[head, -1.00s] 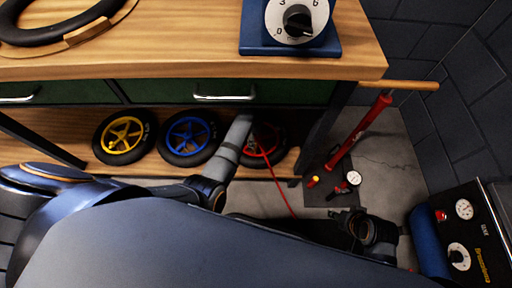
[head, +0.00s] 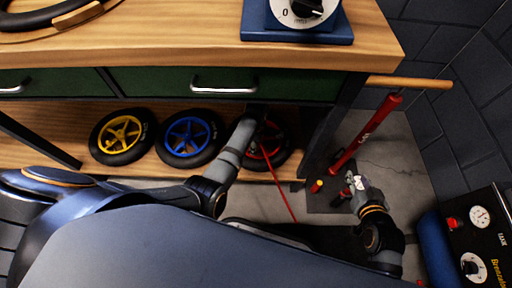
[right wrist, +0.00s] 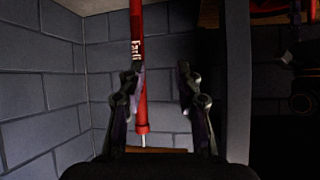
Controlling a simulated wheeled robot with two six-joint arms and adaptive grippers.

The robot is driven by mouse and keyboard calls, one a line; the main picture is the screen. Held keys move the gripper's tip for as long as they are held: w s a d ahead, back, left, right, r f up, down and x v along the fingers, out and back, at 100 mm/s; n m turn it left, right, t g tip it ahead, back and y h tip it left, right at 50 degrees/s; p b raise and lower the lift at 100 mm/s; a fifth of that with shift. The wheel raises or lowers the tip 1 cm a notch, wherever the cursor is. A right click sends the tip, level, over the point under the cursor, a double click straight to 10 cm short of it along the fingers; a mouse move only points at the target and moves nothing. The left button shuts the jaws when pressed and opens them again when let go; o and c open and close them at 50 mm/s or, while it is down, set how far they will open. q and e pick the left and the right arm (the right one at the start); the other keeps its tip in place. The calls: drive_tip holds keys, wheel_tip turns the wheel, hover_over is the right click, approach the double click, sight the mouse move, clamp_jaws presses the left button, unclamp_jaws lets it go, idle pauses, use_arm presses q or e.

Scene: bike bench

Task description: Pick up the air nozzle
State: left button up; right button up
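I cannot make out an air nozzle for certain. A thin red line (head: 280,190), perhaps a hose, runs from near the red wheel down to the floor. A small orange-tipped piece (head: 316,186) stands by the base of the red floor pump (head: 366,134). My right gripper (head: 350,180) is at the pump's base, over its gauge. The right wrist view shows its fingers (right wrist: 160,82) apart with nothing held; the pump (right wrist: 141,105) shows behind, near the left finger. My left gripper (head: 256,112) is dark and unclear in front of the red wheel.
The wooden bench (head: 200,45) has green drawers with metal handles. Yellow (head: 122,137), blue (head: 188,138) and red (head: 268,145) wheels stand on its lower shelf. A compressor (head: 474,240) with dials is at the right. Open floor lies right of the pump.

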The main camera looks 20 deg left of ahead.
drive_tip(key=shift+w+r, duration=0.25)
drive_tip(key=shift+r, duration=0.1)
use_arm(q)
drive_tip(key=shift+c, duration=0.3)
drive_tip(key=c, duration=0.5)
clamp_jaws()
use_arm(e)
drive_tip(key=shift+a+r, duration=0.1)
drive_tip(key=shift+a, duration=0.05)
